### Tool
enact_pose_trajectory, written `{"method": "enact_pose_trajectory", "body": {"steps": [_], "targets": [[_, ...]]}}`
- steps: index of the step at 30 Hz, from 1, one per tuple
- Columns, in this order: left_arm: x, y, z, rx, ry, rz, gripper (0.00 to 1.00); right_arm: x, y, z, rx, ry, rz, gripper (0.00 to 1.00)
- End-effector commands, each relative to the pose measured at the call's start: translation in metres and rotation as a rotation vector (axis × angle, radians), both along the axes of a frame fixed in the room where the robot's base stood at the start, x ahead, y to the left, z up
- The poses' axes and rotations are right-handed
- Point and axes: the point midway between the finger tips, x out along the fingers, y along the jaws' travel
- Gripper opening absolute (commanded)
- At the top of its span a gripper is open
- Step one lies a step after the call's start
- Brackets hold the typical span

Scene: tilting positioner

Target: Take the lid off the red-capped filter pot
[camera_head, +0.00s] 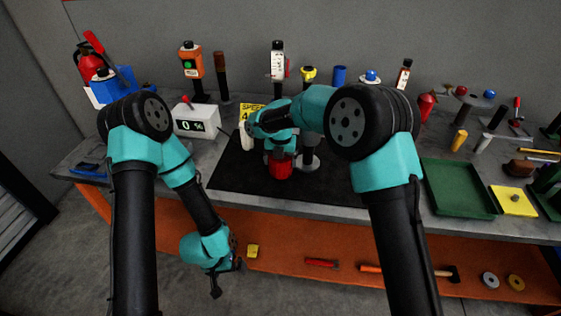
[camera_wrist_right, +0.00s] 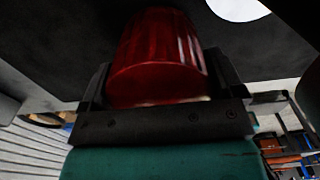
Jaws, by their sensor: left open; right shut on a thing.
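A red ribbed cap (camera_head: 280,166) shows over the black mat, just below my right wrist. In the right wrist view the red cap (camera_wrist_right: 158,58) sits between the two dark fingers of my right gripper (camera_wrist_right: 165,95), which is shut on it. The rest of the pot is not visible, so I cannot tell whether the cap is on it or apart. My left gripper (camera_head: 226,277) hangs low in front of the bench, open and empty, far from the cap.
The black mat (camera_head: 235,172) lies on the grey bench. A grey post with a round foot (camera_head: 309,160) stands close right of the cap. A white display box (camera_head: 195,121) is behind left; a green tray (camera_head: 457,190) is at right. An orange shelf (camera_head: 330,245) runs below.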

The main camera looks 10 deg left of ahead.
Motion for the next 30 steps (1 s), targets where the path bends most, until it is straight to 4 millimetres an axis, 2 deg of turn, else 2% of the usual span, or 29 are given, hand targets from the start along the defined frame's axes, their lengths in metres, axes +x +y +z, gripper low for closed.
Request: {"method": "enact_pose_trajectory", "body": {"steps": [3, 14, 15, 18, 19, 30], "targets": [[0.0000, 0.0000, 0.0000, 0.000, 0.000, 0.000, 1.00, 0.0001, 0.0001, -0.0068, 0.000, -0.001, 0.000, 0.59], [0.0000, 0.0000, 0.0000, 0.000, 0.000, 0.000, 1.00, -0.0001, 0.0002, -0.0098, 0.000, -0.001, 0.000, 0.59], [0.0000, 0.0000, 0.0000, 0.000, 0.000, 0.000, 1.00, -0.0002, 0.0002, -0.0105, 0.000, 0.000, 0.000, 0.88], [0.0000, 0.0000, 0.0000, 0.000, 0.000, 0.000, 1.00, -0.0001, 0.0002, -0.0102, 0.000, -0.001, 0.000, 0.98], [0.0000, 0.0000, 0.0000, 0.000, 0.000, 0.000, 1.00, -0.0002, 0.0002, -0.0101, 0.000, -0.001, 0.000, 1.00], [0.0000, 0.0000, 0.0000, 0.000, 0.000, 0.000, 1.00, 0.0002, 0.0003, -0.0032, 0.001, -0.002, -0.001, 1.00]]}}
